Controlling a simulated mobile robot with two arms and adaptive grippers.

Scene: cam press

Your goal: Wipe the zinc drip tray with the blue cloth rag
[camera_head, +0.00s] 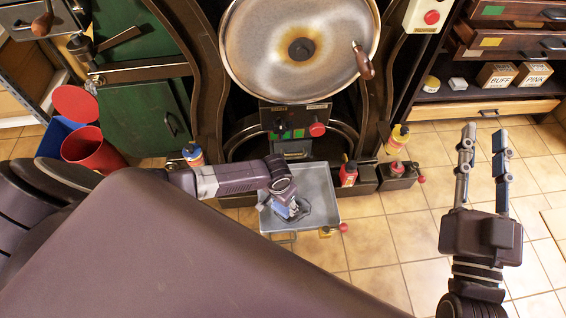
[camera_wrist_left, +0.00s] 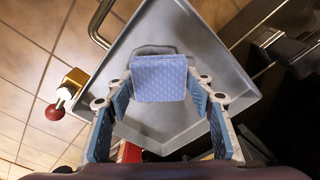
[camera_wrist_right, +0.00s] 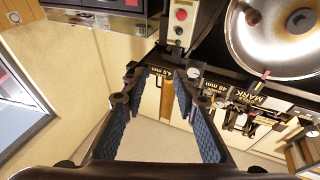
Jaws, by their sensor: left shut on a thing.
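The zinc drip tray (camera_head: 322,190) is a grey square pan low in front of the press. In the left wrist view the tray (camera_wrist_left: 190,35) fills the middle, with a darker patch on its floor around the cloth. My left gripper (camera_head: 290,208) is over the tray. In the left wrist view the gripper (camera_wrist_left: 160,88) is shut on the blue cloth rag (camera_wrist_left: 160,78), a folded light-blue pad. The rag is at or just above the tray floor; contact is hard to tell. My right gripper (camera_head: 482,135) is open and empty, raised at the right, and also shows in its wrist view (camera_wrist_right: 160,90).
The press with its large round disc (camera_head: 300,45) stands behind the tray. Small bottles (camera_head: 348,174) and a yellow-capped bottle (camera_head: 397,138) stand beside it. A red-knobbed tap (camera_head: 335,230) is at the tray's front. Red bins (camera_head: 90,150) stand left. Tiled floor at right is clear.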

